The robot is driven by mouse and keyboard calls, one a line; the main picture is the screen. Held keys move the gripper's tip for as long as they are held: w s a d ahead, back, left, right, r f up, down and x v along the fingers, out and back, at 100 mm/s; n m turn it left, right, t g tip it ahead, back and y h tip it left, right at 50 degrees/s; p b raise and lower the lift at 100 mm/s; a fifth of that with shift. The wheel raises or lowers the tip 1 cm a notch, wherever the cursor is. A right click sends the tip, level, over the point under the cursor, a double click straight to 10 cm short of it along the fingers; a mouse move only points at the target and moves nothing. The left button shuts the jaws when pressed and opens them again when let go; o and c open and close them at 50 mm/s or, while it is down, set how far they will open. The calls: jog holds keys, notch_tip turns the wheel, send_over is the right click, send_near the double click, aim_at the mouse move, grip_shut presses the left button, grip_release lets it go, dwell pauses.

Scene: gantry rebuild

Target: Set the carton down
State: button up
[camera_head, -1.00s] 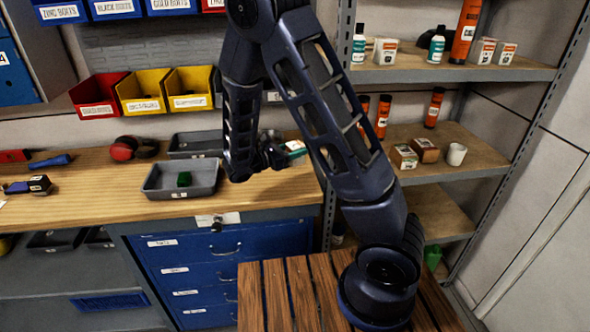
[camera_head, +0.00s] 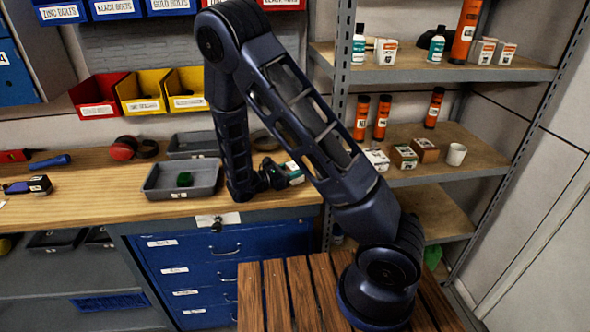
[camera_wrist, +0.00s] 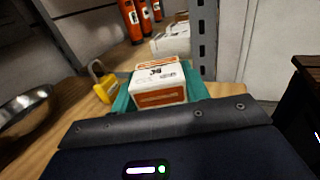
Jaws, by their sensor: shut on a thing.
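A small white carton with orange-brown panels (camera_wrist: 158,84) sits between the teal fingers of my gripper (camera_wrist: 160,92) in the wrist view. My gripper is shut on it. In the head view the carton (camera_head: 296,173) shows at the right end of the wooden workbench (camera_head: 110,207), low over or at its top, partly hidden by my gripper (camera_head: 286,175). I cannot tell whether its underside touches the wood.
A yellow padlock (camera_wrist: 105,90) and a metal bowl (camera_wrist: 26,112) lie left of the carton in the wrist view. A grey tray (camera_head: 152,193) with a green item stands left of my arm. Shelving with an upright post (camera_head: 342,60) stands close on the right.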

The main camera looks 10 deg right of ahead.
jog(key=o, duration=1.1)
jog(key=shift+f, duration=0.1)
jog(key=shift+c, duration=0.2)
jog(key=shift+a, duration=0.1)
jog(key=v, duration=1.1)
jog(key=shift+s+a, duration=0.15)
jog(key=shift+a, duration=0.25)
